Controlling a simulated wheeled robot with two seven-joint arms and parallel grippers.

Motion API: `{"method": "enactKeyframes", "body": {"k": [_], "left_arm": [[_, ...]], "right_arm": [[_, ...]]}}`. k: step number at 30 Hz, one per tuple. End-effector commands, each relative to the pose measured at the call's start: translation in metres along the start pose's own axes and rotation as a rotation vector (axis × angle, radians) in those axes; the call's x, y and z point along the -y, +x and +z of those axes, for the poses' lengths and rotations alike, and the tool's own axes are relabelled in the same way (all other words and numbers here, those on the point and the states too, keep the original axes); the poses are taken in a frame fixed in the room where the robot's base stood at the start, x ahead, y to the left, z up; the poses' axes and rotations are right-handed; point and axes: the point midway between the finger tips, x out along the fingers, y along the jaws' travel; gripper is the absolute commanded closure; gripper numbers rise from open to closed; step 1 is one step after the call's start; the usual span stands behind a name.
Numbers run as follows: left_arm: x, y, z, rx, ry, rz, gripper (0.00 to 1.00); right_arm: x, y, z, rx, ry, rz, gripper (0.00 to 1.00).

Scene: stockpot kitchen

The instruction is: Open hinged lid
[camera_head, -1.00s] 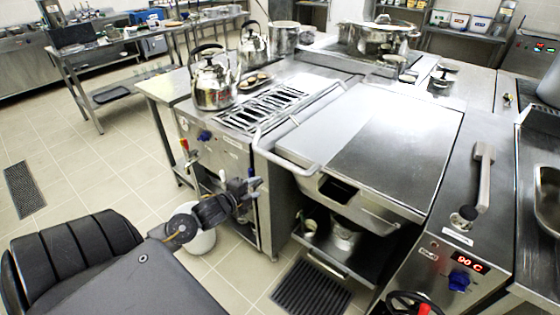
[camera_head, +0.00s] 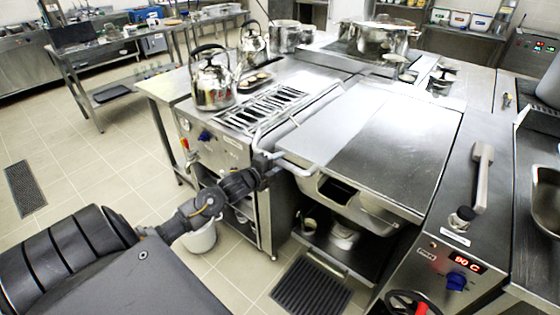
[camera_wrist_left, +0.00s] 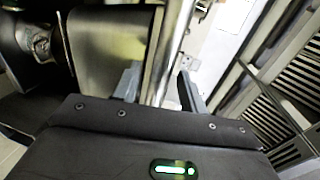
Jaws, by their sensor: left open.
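The broad steel hinged lid (camera_head: 385,140) lies flat over the cooking vessel in the head view. Its pale bar handle (camera_head: 296,166) runs along the lid's left and front edge. My left gripper (camera_head: 274,163) is at the left part of this handle, its fingertips partly hidden in the head view. In the left wrist view my left gripper (camera_wrist_left: 158,88) is open, with a steel bar (camera_wrist_left: 168,50) passing between its two fingers. Contact with the bar cannot be told. My right gripper is not in view.
Two kettles (camera_head: 213,88) and a slotted grate (camera_head: 262,108) are left of the lid. A control panel (camera_head: 455,265) showing 90 C is at the right front. A white bucket (camera_head: 200,238) stands on the floor below my left arm. Pots (camera_head: 385,38) stand behind.

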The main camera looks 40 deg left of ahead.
Motion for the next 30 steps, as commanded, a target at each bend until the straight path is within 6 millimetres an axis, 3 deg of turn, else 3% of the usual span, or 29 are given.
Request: {"method": "enactKeyframes", "body": {"k": [6, 14, 24, 30], "left_arm": [[0.0, 0.016, 0.0, 0.0, 0.001, 0.0, 0.58], [0.0, 0.017, 0.0, 0.0, 0.001, 0.001, 0.58], [0.0, 0.017, 0.0, 0.0, 0.0, 0.001, 1.0], [0.0, 0.017, 0.0, 0.0, 0.0, 0.001, 1.0]], "right_arm": [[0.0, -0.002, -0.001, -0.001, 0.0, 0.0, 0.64], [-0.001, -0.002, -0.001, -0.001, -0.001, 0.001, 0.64], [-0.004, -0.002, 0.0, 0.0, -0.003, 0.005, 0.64], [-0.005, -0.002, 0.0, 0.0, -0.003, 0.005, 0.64]]}}
